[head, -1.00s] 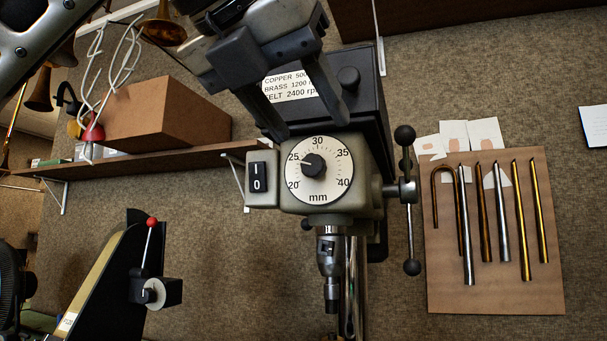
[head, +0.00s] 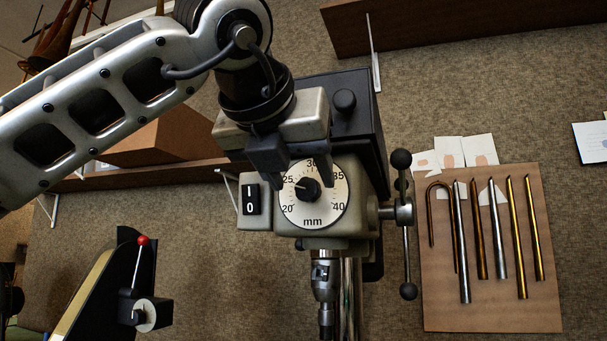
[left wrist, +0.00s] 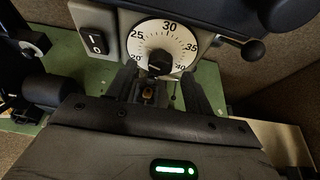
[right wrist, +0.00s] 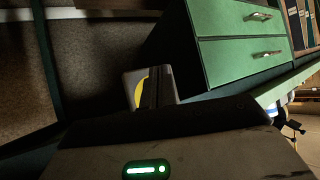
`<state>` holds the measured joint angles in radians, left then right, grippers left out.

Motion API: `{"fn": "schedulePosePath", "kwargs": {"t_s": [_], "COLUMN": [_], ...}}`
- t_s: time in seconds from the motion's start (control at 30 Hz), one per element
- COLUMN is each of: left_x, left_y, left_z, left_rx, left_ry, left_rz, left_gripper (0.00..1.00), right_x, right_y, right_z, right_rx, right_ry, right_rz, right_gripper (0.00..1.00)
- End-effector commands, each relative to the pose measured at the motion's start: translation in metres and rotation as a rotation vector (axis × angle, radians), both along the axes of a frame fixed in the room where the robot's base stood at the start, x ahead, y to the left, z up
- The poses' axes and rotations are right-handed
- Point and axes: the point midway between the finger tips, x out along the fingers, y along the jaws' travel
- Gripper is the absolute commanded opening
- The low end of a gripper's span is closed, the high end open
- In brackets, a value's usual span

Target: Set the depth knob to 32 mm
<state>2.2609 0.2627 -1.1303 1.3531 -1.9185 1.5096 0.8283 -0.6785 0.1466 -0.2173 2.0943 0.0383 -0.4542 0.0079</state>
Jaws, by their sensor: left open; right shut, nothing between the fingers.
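The depth dial (head: 335,210) is a white disc on the grey drill head, marked in mm from 20 to 40. Its black depth knob (head: 307,189) is at the centre, with a pale pointer line towards the left, roughly near 25. My left gripper (head: 296,163) is open in front of the dial's upper part, its fingers hiding some upper marks. In the left wrist view the knob (left wrist: 160,62) lies just beyond the open fingertips; I see no contact. My right gripper (right wrist: 152,87) is shut and empty in the right wrist view, away from the dial.
An on/off switch (head: 250,200) sits left of the dial. A feed handle (head: 404,213) sticks out at the right, and the chuck (head: 325,280) hangs below. A board with several metal tubes (head: 440,300) is further right. Green drawers (right wrist: 240,55) stand near my right gripper.

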Motion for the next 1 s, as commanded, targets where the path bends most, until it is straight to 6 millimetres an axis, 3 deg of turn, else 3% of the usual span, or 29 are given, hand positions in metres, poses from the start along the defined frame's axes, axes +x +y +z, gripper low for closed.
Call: {"fn": "schedulePosePath", "kwargs": {"t_s": [0.2, 0.53, 0.57, 0.7, 1.0], "left_x": [0.019, 0.022, 0.022, 0.022, 0.021], "left_y": [-0.006, -0.007, -0.007, -0.007, -0.007], "left_z": [-0.008, -0.010, -0.010, -0.010, -0.009], "left_rx": [0.000, 0.000, 0.000, 0.000, 0.019], "left_ry": [0.001, 0.000, 0.000, 0.000, -0.006], "left_rz": [0.000, -0.001, -0.001, -0.001, -0.001], "left_gripper": [0.52, 0.52, 0.46, 0.08, 0.08], "right_x": [0.001, 0.001, 0.001, 0.002, 0.003], "right_y": [-0.002, -0.002, -0.002, -0.002, -0.001], "right_z": [0.002, 0.000, 0.001, 0.001, 0.004], "right_rx": [-0.014, -0.017, -0.017, -0.017, -0.012], "right_ry": [0.001, 0.002, 0.002, 0.000, -0.004], "right_rz": [0.005, 0.007, 0.007, 0.007, 0.004], "right_gripper": [0.00, 0.00, 0.00, 0.00, 0.00]}}
